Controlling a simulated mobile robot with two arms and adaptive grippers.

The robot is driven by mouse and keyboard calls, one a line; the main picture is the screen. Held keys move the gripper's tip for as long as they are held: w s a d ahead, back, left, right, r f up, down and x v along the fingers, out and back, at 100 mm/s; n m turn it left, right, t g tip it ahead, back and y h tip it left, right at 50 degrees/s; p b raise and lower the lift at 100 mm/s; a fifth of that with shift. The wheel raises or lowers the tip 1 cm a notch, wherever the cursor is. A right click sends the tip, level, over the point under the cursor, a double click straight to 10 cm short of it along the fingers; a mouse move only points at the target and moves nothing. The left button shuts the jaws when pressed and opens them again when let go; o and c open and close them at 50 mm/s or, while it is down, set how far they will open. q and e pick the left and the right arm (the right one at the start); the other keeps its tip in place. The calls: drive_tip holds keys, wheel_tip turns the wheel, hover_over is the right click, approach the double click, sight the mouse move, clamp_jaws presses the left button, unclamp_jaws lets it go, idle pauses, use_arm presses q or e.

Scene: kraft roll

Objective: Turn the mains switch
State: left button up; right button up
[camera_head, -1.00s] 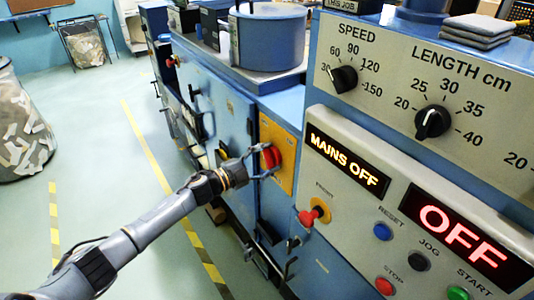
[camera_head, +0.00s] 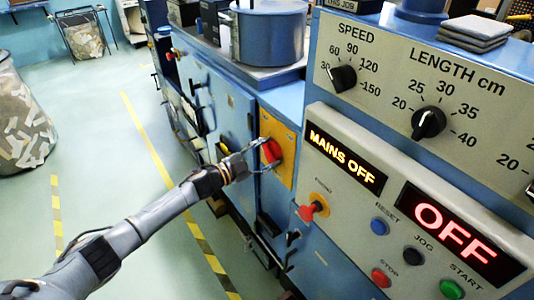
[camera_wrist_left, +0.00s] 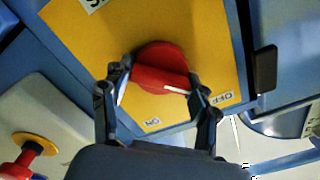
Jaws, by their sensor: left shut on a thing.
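The mains switch is a red rotary knob (camera_head: 271,151) on a yellow plate (camera_head: 288,140) on the blue machine's side. My left gripper (camera_head: 256,160) is at the knob. In the left wrist view, the red knob (camera_wrist_left: 160,66) sits between the fingertips of my left gripper (camera_wrist_left: 160,85), which is shut on it. The knob's white mark points towards the OFF label (camera_wrist_left: 226,99); the ON label (camera_wrist_left: 153,122) is lower left of that. The lit display (camera_head: 345,158) reads MAINS OFF. My right gripper is not in view.
The control panel (camera_head: 400,220) right of the switch has a red button on a yellow base (camera_head: 313,208), blue, black, red and green buttons, and a display (camera_head: 450,232) reading OFF. Black handles (camera_head: 268,222) stick out below the plate.

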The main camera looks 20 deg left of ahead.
use_arm(q)
drive_tip(key=o, duration=1.1)
drive_tip(key=shift+w, duration=0.1)
drive_tip(key=shift+o, duration=0.2)
drive_tip(key=v, duration=1.2)
drive_tip(key=s+a+f+n+y, duration=0.2)
drive_tip(key=f, duration=0.6)
drive_tip(key=s+a+f+n+y+b, duration=0.1)
drive_tip(key=a+f+n+y, duration=0.15)
drive_tip(key=f, duration=0.45)
drive_tip(key=s+a+f+n+y, duration=0.1)
drive_tip(key=s+f+n+y, duration=0.15)
drive_tip(key=f, duration=0.55)
drive_tip(key=s+f+n+g+y, duration=0.35)
drive_tip(key=s+f, duration=0.65)
drive_tip(key=f, duration=0.6)
drive_tip(key=s+d+f+n+g, duration=0.1)
drive_tip(key=s+d+f+g, duration=0.2)
drive_tip(key=s, duration=0.8)
drive_tip(key=s+d+f+n+g+b, duration=0.1)
drive_tip(key=s+d+f+g, duration=0.2)
drive_tip(key=s+f, duration=0.5)
drive_tip(key=s+d+f+n+g, duration=0.1)
drive_tip(key=s+d+f+g, duration=0.2)
drive_tip(key=s, duration=1.3)
wheel_tip(320, 180, down, 3)
drive_tip(key=shift+s+g+b, duration=0.25)
drive_tip(key=shift+g+b, duration=0.1)
drive_tip(key=shift+b, duration=0.05)
